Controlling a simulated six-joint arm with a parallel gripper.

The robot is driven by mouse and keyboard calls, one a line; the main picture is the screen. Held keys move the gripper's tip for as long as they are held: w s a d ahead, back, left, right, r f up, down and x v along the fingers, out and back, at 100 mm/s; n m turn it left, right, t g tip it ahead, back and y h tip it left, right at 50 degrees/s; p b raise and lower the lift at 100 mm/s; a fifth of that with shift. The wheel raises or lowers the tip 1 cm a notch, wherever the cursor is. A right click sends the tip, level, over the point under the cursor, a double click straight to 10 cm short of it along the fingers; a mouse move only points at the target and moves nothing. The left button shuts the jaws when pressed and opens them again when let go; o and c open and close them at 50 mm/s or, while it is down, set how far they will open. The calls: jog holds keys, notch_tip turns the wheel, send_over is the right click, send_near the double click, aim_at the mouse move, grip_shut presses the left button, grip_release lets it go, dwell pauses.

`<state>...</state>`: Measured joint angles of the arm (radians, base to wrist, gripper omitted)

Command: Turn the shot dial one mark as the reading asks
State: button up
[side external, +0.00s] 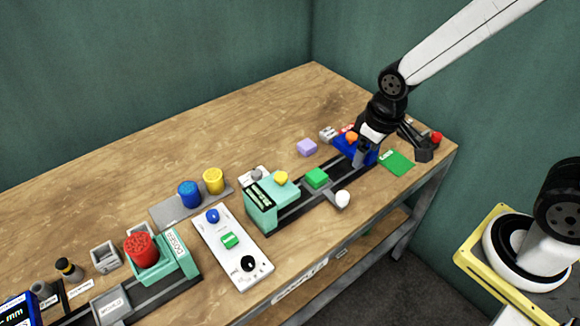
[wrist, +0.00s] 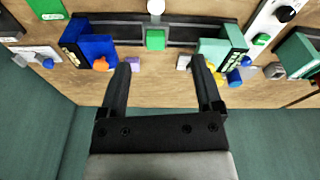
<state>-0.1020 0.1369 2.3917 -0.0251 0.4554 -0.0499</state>
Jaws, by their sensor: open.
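A white control panel (side external: 235,252) lies mid-table with a black round dial (side external: 249,263), a green rocker (side external: 229,240) and a blue knob (side external: 212,215). The black dial also shows at the upper right of the wrist view (wrist: 285,14). I cannot tell for sure which control is the shot dial, nor read its marks. A display (side external: 18,310) at the lower left is cut off; only "mm" is legible. My gripper (wrist: 162,65) is open and empty, above the far-right end of the table by the blue press (side external: 345,150), well away from the panel.
A mint press (side external: 262,210) and a green block (side external: 317,178) stand on a dark rail, with a white ball knob (side external: 342,199) at its front. A doser (side external: 172,262) with a red knob is at left. Blue and yellow cylinders stand on a grey plate (side external: 165,213).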

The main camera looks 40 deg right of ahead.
jog(key=w+a+f+n+g, duration=0.1)
jog(key=w+a+n, duration=0.2)
jog(key=w+a, duration=0.25)
jog(key=n+g+h, duration=0.2)
jog(key=n+h, duration=0.2)
jog(key=n, duration=0.6)
send_near(247, 262)
jog(key=f, duration=0.1)
jog(key=shift+d+f, duration=0.1)
jog(key=shift+f, duration=0.05)
jog(key=shift+s, duration=0.1)
jog(key=shift+x, duration=3.95)
jog(key=shift+d, duration=0.15)
jog(key=shift+c, duration=0.3)
grip_shut()
